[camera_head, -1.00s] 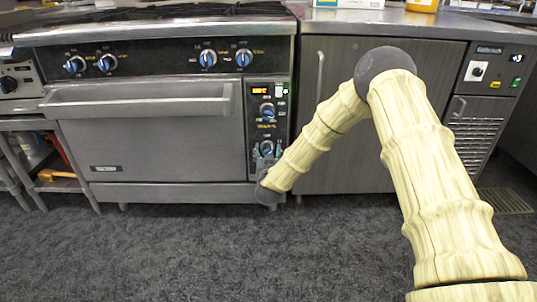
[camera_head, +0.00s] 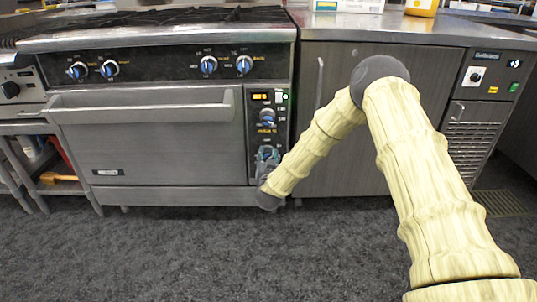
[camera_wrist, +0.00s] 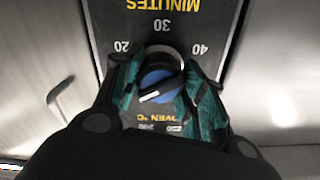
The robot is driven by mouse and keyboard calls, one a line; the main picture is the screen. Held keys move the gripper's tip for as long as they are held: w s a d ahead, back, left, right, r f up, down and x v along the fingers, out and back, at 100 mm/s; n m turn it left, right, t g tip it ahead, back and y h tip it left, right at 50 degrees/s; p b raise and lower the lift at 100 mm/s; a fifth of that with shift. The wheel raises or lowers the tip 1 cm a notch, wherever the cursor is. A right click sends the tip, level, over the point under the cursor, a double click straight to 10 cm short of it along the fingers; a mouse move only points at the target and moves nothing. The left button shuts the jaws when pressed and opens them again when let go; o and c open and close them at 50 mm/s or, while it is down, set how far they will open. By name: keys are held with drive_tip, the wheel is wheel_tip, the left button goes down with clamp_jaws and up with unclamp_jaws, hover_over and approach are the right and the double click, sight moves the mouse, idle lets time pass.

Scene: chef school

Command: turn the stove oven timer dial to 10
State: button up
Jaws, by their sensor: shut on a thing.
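The oven timer dial shows in the wrist view as a blue-faced knob (camera_wrist: 160,86) with a dark ring. Its white line slants toward the lower left. Printed on the panel around it are 20, 30, 40 and MINUTES, which reads upside down. My gripper (camera_wrist: 160,96) has one teal finger on each side of the knob, shut on it. In the head view, my gripper (camera_head: 266,170) is at the lower dial on the right-hand panel of the stove oven (camera_head: 150,140). The fingers hide part of this dial, and its setting cannot be read there.
Another blue knob (camera_head: 267,117) and a lit orange display (camera_head: 260,97) sit above on the same panel. The oven door handle (camera_head: 140,107) spans the door to the left. A grey cabinet (camera_head: 335,150) stands on the right. The floor (camera_head: 200,250) in front is clear.

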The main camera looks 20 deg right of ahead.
drive_tip(key=o, duration=1)
drive_tip(key=v, duration=1.2)
